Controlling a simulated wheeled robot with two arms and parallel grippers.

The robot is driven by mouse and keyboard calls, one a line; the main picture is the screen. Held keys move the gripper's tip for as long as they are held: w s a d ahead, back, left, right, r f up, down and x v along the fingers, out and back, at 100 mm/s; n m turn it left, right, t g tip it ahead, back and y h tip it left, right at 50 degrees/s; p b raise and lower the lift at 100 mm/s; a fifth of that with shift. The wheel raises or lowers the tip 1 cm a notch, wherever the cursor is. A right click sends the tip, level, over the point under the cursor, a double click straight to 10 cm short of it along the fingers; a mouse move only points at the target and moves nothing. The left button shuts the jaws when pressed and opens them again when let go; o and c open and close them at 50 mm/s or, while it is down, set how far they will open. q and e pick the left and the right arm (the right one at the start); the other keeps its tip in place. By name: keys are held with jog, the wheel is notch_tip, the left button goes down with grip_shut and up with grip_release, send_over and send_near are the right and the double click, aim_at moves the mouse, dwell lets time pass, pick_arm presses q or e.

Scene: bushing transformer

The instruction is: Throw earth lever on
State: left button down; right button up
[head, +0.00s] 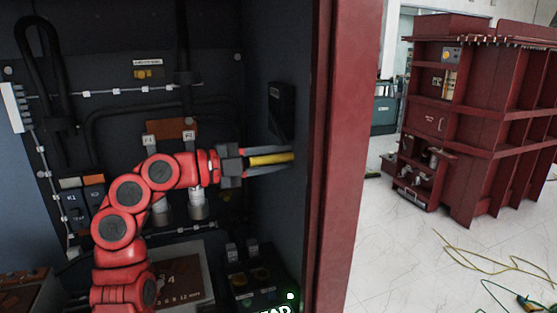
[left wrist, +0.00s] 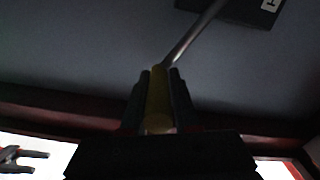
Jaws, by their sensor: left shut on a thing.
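The earth lever has a yellow handle (head: 270,159) on the dark inner side wall of the cabinet, near its red door frame. My left gripper (head: 268,158) is shut on the handle, with a finger on each side of it. In the left wrist view the yellow handle (left wrist: 157,100) lies between the fingers, and a metal rod (left wrist: 192,37) runs from it up to a black plate (left wrist: 235,8) on the wall. The plate's marking is too dark and cut off to read. My right gripper (left wrist: 24,159) shows small at the lower left of the left wrist view, its fingers apart and empty.
A black control box (head: 262,285) sits below my gripper. The red door frame (head: 343,160) bounds the right. Outside, a red transformer (head: 480,120) stands on a pale floor with loose cables.

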pick_arm(q)
jog(key=shift+w+a+f, duration=0.15)
jog(key=shift+w+f, duration=0.1)
jog(key=shift+f, duration=0.25)
jog(key=c, duration=0.9)
grip_release()
jog(key=shift+o, duration=1.1)
jog(key=shift+w+f, duration=0.1)
jog(key=shift+w, duration=0.1)
jog(key=shift+a, duration=0.1)
jog(key=v, duration=1.7)
jog(key=shift+s+b, duration=0.15)
jog(key=shift+b, duration=0.15)
jog(key=shift+a, duration=0.1)
